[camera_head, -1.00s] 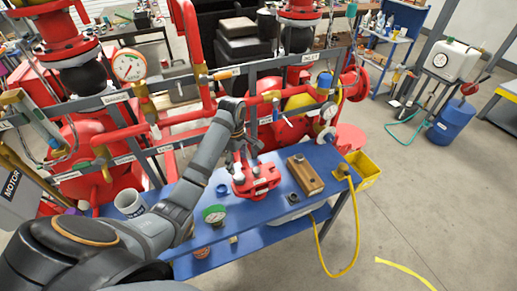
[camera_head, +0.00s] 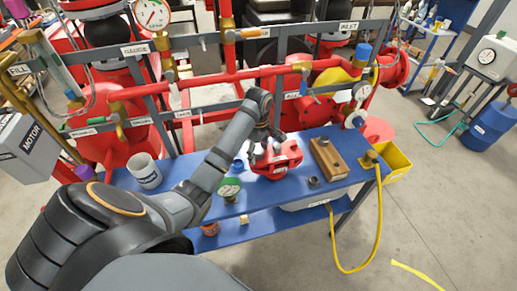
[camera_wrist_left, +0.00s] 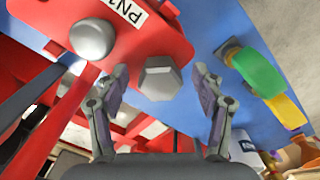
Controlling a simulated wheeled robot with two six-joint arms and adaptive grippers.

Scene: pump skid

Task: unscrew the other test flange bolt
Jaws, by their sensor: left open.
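The red test flange (camera_head: 284,162) sits on the blue bench in the head view. It fills the upper left of the wrist view (camera_wrist_left: 60,22), with a white label reading "PN1" and more cut off. Two grey bolt heads show on it in the wrist view: a rounded-looking one (camera_wrist_left: 92,40) and a hexagonal one (camera_wrist_left: 160,78). My left gripper (camera_head: 262,146) is over the flange's left part. In the wrist view its open fingers (camera_wrist_left: 161,80) stand either side of the hexagonal head, with gaps at both sides. My right gripper is not in view.
A yellow bin (camera_head: 398,165) hangs at the right end. Red pipework stands close behind.

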